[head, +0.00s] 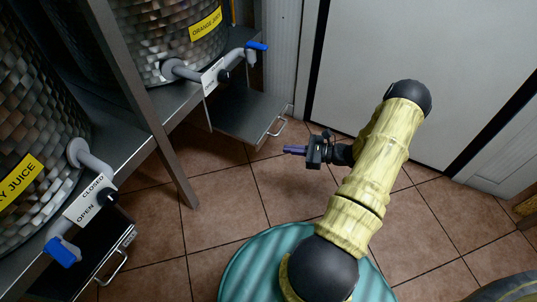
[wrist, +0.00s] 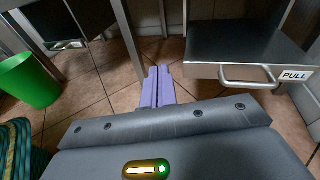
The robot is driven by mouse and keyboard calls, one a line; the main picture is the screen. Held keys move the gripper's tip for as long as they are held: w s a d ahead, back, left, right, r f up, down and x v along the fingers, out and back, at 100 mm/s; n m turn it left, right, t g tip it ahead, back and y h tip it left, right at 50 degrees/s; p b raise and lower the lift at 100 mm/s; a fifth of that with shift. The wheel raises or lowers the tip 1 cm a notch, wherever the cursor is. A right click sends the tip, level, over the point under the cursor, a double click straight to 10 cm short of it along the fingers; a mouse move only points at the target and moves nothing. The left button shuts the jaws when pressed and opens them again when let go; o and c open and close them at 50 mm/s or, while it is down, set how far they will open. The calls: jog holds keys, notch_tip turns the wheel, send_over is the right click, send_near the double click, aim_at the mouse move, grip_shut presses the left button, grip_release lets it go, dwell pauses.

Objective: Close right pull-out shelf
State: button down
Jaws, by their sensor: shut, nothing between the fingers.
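The right pull-out shelf (head: 245,113) is a grey metal tray under the far dispenser, and it sticks out from below the counter. Its bar handle (head: 277,126) is on the front edge. In the wrist view the shelf (wrist: 235,42) is at the upper right, with its handle (wrist: 248,77) and a PULL label (wrist: 294,75) on the front. My gripper (head: 289,150) has purple fingers, shut and empty, close in front of the shelf's handle but apart from it. In the wrist view the fingertips (wrist: 158,72) are to the left of the shelf.
A second shelf (head: 82,263) with a handle is under the near juice dispenser. A metal counter leg (head: 172,170) stands between the shelves. A white door (head: 390,60) is behind my arm. A green bin (wrist: 28,80) is at the left of the wrist view. Tiled floor is open around.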

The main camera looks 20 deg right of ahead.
jog(key=d+f+m+t+h+b, duration=0.2)
jog(key=d+f+m+t+b, duration=0.1)
jog(key=f, duration=0.4)
jog(key=shift+d+f+m+t, duration=0.25)
jog(key=shift+d+m+t, duration=0.25)
jog(key=shift+d, duration=0.5)
jog(key=shift+w, duration=0.1)
jog(key=b, duration=0.8)
send_near(261, 140)
jog(key=x, duration=0.5)
jog(key=shift+w+a+f, duration=0.15)
jog(key=shift+w+f, duration=0.05)
jog(key=shift+f, duration=0.2)
jog(key=shift+w+a+r, duration=0.15)
jog(key=shift+w+a, duration=0.2)
jog(key=shift+w, duration=0.2)
jog(key=shift+a+r, duration=0.1)
